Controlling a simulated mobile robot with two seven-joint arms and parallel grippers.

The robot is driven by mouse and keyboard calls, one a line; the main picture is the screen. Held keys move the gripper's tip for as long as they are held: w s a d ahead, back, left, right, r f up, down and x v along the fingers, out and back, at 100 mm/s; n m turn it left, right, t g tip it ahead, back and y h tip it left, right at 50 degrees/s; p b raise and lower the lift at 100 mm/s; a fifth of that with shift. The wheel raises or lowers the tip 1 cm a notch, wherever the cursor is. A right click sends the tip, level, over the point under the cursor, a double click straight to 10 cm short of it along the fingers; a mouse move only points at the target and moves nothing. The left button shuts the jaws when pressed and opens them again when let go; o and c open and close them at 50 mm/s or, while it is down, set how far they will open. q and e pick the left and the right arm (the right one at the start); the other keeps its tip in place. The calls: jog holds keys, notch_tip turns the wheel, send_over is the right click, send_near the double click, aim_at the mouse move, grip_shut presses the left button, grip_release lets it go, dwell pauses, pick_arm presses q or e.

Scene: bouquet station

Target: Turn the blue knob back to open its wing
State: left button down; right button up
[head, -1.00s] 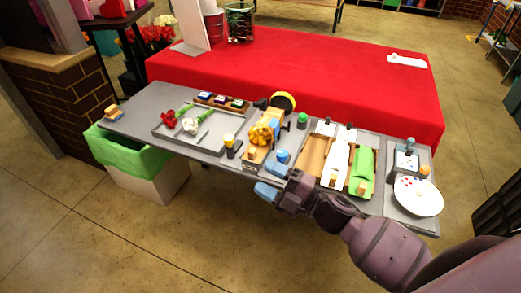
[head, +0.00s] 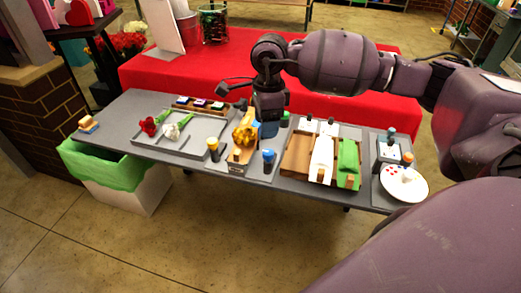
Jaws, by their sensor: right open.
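The blue knob (head: 269,156) stands upright on a dark base near the front edge of the grey table, just right of a wooden fixture (head: 238,155) that holds a yellow-orange bundle (head: 245,135). My right gripper (head: 268,130) points down behind the blue knob, beside the bundle, and is open and apart from the knob. A blue patch shows below its dark body; I cannot tell whether it is a fingertip or a blue wing of the fixture. The gripper hides the back of the fixture. My left gripper is not in view.
A tray (head: 180,150) with red and white flowers lies further left. Wooden boards with white and green cloths (head: 347,160) and a white plate (head: 412,190) are to the right. A green-lined bin (head: 100,165) stands at front left.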

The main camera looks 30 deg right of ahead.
aim_at(268, 151)
jog(key=shift+h, duration=0.3)
jog(key=f, duration=0.6)
jog(key=d+f, duration=0.1)
jog(key=f, duration=0.3)
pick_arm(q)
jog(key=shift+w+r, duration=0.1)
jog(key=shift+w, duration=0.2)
pick_arm(e)
jog(key=shift+c, duration=0.5)
jog(key=c, duration=0.8)
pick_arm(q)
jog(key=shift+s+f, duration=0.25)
